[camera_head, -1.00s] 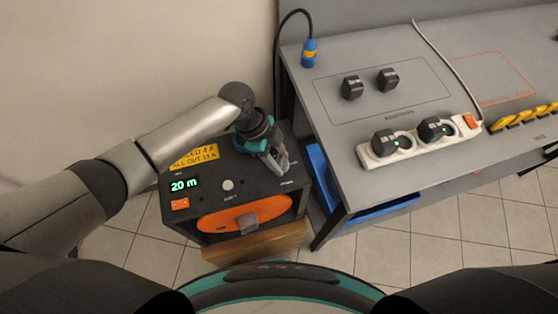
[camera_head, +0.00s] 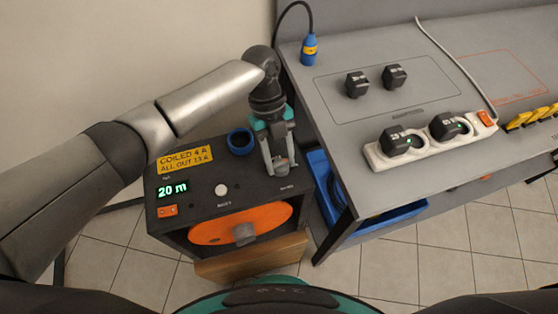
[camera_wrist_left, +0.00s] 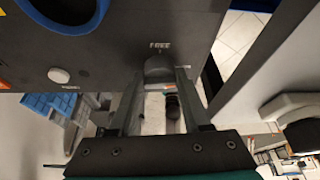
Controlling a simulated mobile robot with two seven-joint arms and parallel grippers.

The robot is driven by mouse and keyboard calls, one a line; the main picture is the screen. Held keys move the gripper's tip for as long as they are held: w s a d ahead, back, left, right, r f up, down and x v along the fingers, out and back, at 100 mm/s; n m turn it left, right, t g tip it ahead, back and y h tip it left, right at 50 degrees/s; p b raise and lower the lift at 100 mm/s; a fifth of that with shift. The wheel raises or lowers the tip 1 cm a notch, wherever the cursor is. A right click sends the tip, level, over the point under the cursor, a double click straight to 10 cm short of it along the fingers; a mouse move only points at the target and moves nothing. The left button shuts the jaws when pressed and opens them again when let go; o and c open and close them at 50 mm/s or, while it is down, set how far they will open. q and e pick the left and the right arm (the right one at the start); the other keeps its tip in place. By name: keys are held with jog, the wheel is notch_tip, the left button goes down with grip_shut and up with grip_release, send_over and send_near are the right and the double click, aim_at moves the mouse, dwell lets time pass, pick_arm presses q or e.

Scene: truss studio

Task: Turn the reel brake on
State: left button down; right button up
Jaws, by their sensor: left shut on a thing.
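The reel unit (camera_head: 160,230) is a black box with an orange reel disc (camera_head: 212,228) on its front. The brake knob (camera_wrist_left: 158,66) is a dark knob on its top face, beside the printed word FREE in the left wrist view. My left gripper (camera_head: 281,172) reaches down over the right part of the top. Its fingers (camera_wrist_left: 160,85) stand on both sides of the knob and are shut on it. The gripper hides the knob in the head view. The pointer's setting cannot be made out. My right gripper is not in view.
The top also carries a blue ring socket (camera_head: 240,141), a white button (camera_head: 221,191), a 20 m display (camera_head: 172,190) and an orange switch (camera_head: 167,211). A grey workbench (camera_head: 345,120) with a white power strip (camera_head: 385,161) stands close on the right. A blue crate (camera_head: 394,214) is beneath it.

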pick_arm(q)
jog(key=shift+f+m+y+b, duration=0.1)
jog(key=shift+m+y+b, duration=0.2)
jog(key=shift+m, duration=0.3)
jog(key=shift+c, duration=1.8)
grip_release()
jog(key=shift+r, duration=0.2)
jog(key=v, duration=1.5)
jog(key=shift+p, duration=0.45)
jog(key=shift+d+f, duration=0.1)
